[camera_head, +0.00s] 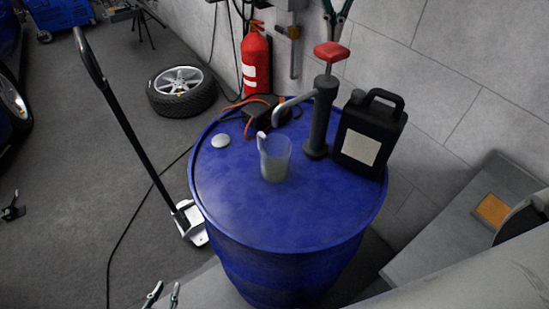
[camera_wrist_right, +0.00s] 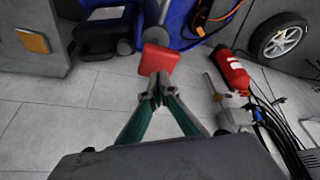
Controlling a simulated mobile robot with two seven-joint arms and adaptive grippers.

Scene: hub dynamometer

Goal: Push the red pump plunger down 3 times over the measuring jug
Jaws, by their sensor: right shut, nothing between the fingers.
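The red pump plunger (camera_head: 331,52) tops the dark upright pump (camera_head: 320,120) on the blue drum (camera_head: 230,205). A short length of rod shows under the red handle, so it stands raised. The pump's grey spout (camera_head: 295,104) reaches left to the clear measuring jug (camera_head: 275,160), whose lower part looks cloudy. My right gripper (camera_head: 336,20) is shut and empty just above the plunger. In the right wrist view its fingertips (camera_wrist_right: 158,80) are close to the red plunger (camera_wrist_right: 158,60); contact cannot be told. My left gripper (camera_head: 163,294) is open and empty at the bottom edge.
A black canister (camera_head: 370,135) stands close right of the pump. A dark box with orange cables (camera_head: 262,115) and a pale round cap (camera_head: 221,141) lie on the drum. A fire extinguisher (camera_head: 256,62) hangs on the wall behind. The drum's front top is clear.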

